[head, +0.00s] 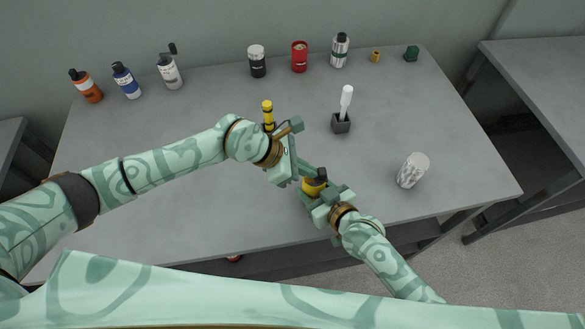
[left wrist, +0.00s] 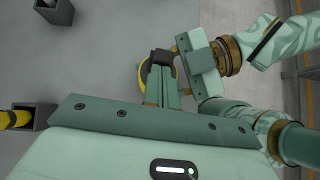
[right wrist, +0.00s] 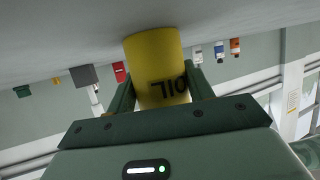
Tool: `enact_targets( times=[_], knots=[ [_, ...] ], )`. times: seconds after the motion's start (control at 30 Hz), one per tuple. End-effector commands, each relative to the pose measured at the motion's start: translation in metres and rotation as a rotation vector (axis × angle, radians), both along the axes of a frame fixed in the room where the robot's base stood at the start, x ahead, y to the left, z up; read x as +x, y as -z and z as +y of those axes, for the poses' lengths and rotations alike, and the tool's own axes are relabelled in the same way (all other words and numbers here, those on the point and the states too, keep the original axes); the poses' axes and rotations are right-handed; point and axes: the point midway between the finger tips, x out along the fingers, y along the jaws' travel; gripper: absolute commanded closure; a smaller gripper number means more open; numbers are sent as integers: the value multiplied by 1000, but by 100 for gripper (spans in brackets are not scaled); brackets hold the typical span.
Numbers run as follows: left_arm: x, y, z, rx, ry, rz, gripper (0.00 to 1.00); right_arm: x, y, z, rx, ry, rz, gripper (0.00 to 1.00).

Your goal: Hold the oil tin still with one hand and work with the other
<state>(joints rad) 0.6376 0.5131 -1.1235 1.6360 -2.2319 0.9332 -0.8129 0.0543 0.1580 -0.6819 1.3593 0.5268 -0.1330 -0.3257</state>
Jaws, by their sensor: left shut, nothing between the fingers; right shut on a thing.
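The oil tin (head: 311,188) is a yellow cylinder near the front middle of the table. In the right wrist view the tin (right wrist: 153,58) shows black "OIL" lettering, upside down in that picture. My right gripper (head: 319,191) is shut on the tin, with a finger on each side. My left gripper (head: 309,173) is shut and empty, its fingers over the tin's top. In the left wrist view those fingers (left wrist: 160,84) cover much of the tin (left wrist: 143,72); whether they touch it I cannot tell. A dark piece shows at the tin's top.
A yellow tool (head: 267,110) and a white-handled tool (head: 346,100) stand in dark holders (head: 341,124) behind my grippers. A patterned grey cylinder (head: 412,170) stands at right. Several bottles and cans, including a red can (head: 299,56), line the back edge. The left front table is clear.

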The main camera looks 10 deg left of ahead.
Motion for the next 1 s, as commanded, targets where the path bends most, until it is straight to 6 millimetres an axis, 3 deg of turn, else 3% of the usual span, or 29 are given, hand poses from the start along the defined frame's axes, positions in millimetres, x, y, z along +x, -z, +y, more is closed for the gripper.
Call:
enact_targets(
  times=[0.3, 0.53, 0.8, 1.0],
  knots=[
    [-2, 0, 4, -3, 1, -1, 100, -2, 0, 3, -1, -6, -1, 74],
    [-9, 1, 43, 2, -2, 1, 100, -1, 0, 2, 0, -4, 0, 74],
    [-18, -45, 85, 1, -1, -1, 100, -1, 0, 2, -1, -4, 0, 74],
    [-22, -65, 103, 0, -1, 0, 100, -1, 0, 1, -1, -4, 0, 74]
  ],
)
